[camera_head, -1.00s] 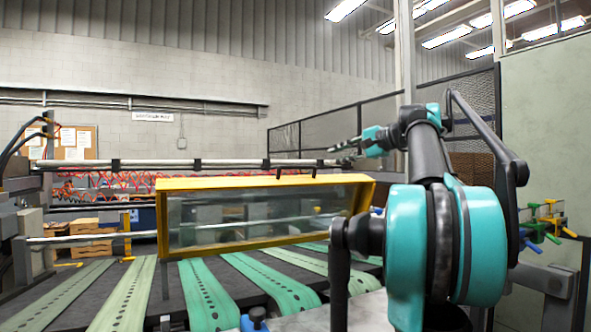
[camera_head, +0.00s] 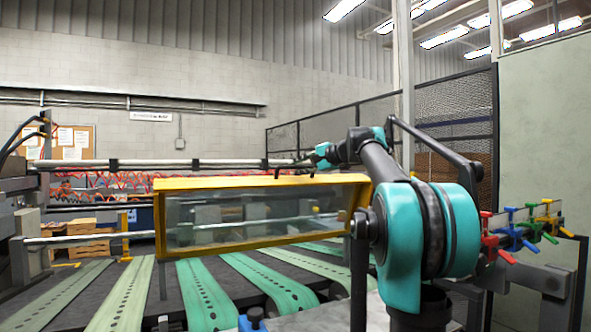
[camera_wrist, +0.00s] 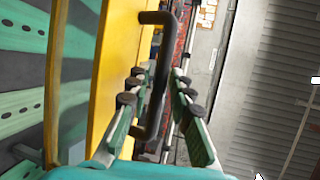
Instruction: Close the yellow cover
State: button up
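The yellow cover (camera_head: 215,183) is a yellow frame with a clear panel, standing raised above the conveyor belts in the middle of the head view. A black bar handle (camera_wrist: 163,60) stands out from that face. My gripper (camera_wrist: 158,84) is open, with one green finger on each side of the handle's lower part. The fingers look apart from the bar, though contact is hard to judge. In the head view my gripper (camera_head: 300,165) is small, at the cover's top edge by the handle.
Green perforated belts (camera_head: 203,295) run below the cover. A horizontal rail (camera_head: 200,163) with red hoses lies behind it. A black mesh fence (camera_head: 340,125) stands at back right. Coloured clamps (camera_head: 520,232) sit at right.

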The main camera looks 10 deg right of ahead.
jog(key=shift+w+a+f, duration=0.15)
jog(key=shift+w+a, duration=0.2)
grip_shut()
